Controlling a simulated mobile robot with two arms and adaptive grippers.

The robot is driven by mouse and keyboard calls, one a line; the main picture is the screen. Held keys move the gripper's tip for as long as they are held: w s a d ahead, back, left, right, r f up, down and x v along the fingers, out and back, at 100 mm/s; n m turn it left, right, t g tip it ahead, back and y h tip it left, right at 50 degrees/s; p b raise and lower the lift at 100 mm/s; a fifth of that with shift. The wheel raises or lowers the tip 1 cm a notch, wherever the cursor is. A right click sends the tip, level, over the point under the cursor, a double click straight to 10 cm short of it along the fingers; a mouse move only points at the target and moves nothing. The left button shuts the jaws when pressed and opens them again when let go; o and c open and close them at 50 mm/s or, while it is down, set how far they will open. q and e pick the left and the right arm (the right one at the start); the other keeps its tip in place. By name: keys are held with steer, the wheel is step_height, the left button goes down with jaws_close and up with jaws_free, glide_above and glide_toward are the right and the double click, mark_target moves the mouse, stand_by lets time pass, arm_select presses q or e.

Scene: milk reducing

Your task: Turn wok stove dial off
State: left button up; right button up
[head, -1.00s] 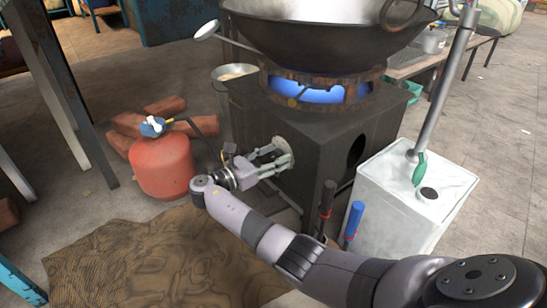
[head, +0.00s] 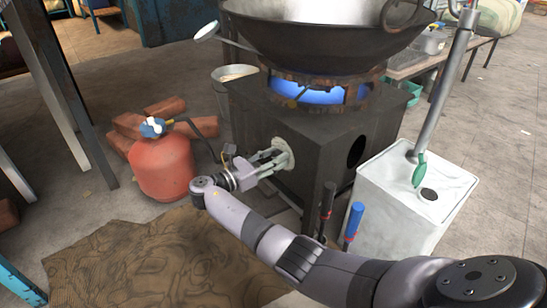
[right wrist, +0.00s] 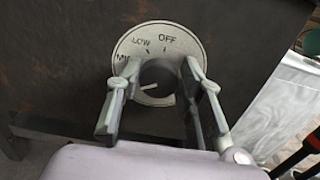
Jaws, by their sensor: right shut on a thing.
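The wok stove (head: 310,140) is a dark metal box with a blue flame (head: 322,96) burning under the wok (head: 320,45). Its round pale dial plate (head: 283,146) is on the front face. The right wrist view shows the plate (right wrist: 178,34) with OFF and LOW marks and a partly hidden label starting with M. My right gripper (head: 281,158) is at the dial, its fingers (right wrist: 158,85) shut on the dark dial knob (right wrist: 156,72). The knob's white pointer line points left, away from OFF. My left gripper is not in view.
A red gas cylinder (head: 162,168) with a blue valve stands left of the stove, near bricks (head: 130,125). A white canister (head: 400,205) and red- and blue-handled tools (head: 353,222) are at right. A brown mat (head: 150,260) lies in front.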

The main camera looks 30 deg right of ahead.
steer(key=shift+s+f+m+b, duration=0.15)
steer(key=shift+m+b, duration=0.1)
steer(key=shift+m, duration=3.7)
steer(key=shift+f+m+b, duration=0.15)
steer(key=shift+m+b, duration=0.1)
steer(key=shift+m, duration=3.75)
steer(key=shift+s+f+m+b, duration=0.15)
steer(key=shift+m+b, duration=0.1)
steer(key=shift+m, duration=3.7)
steer(key=o, duration=1.1)
steer(key=shift+w+r, duration=0.1)
